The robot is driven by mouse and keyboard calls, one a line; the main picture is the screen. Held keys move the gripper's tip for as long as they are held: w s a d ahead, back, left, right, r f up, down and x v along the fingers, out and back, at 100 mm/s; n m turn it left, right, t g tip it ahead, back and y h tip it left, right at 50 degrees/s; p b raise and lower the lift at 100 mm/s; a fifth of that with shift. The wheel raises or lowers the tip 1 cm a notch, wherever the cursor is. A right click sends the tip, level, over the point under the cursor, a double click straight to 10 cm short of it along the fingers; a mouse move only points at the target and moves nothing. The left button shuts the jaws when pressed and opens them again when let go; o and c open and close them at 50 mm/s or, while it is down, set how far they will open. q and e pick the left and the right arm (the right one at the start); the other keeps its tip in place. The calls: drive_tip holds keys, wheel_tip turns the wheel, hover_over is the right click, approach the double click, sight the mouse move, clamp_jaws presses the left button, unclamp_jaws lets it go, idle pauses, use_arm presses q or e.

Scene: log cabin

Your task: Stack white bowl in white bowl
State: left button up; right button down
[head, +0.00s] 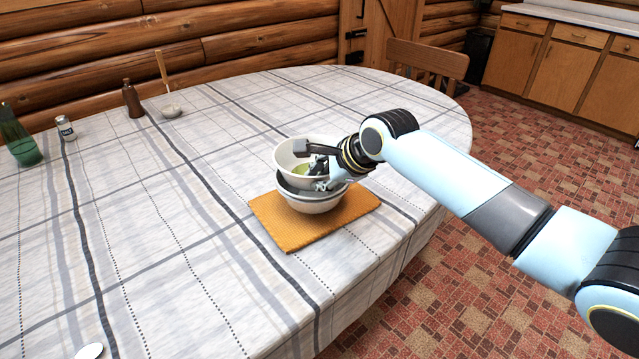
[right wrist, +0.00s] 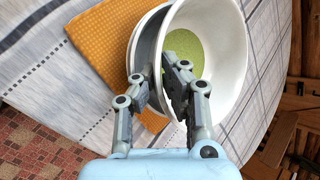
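Two white bowls are together on an orange cloth mat. The upper white bowl (head: 284,158), with a green patch inside its bottom, sits over the lower white bowl (head: 311,205), partly inside it. The upper bowl (right wrist: 237,50) and lower bowl (right wrist: 133,42) also show in the right wrist view. My right gripper (head: 314,168) is at the near right side of the upper bowl. Its fingers (right wrist: 160,82) straddle the upper bowl's wall and appear shut on it. The fingers hide part of the contact between the bowls. My left gripper is not in view.
The orange mat (head: 275,228) lies on a checked tablecloth (head: 150,240). At the far left are a green bottle (head: 20,140), a shaker (head: 65,128), a brown bottle (head: 132,99) and a small dish (head: 171,111) with an upright handle. A chair (head: 428,60) stands behind the table.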

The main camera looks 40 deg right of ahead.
drive_tip(key=shift+f, duration=0.55)
drive_tip(key=shift+f, duration=0.6)
drive_tip(key=c, duration=1.8)
unclamp_jaws()
drive_tip(key=shift+f, duration=0.1)
drive_tip(key=shift+o, duration=0.2)
drive_tip(key=shift+r, duration=0.25)
drive_tip(key=p+v, duration=0.2)
drive_tip(key=v, duration=1)
drive_tip(key=shift+r, duration=0.4)
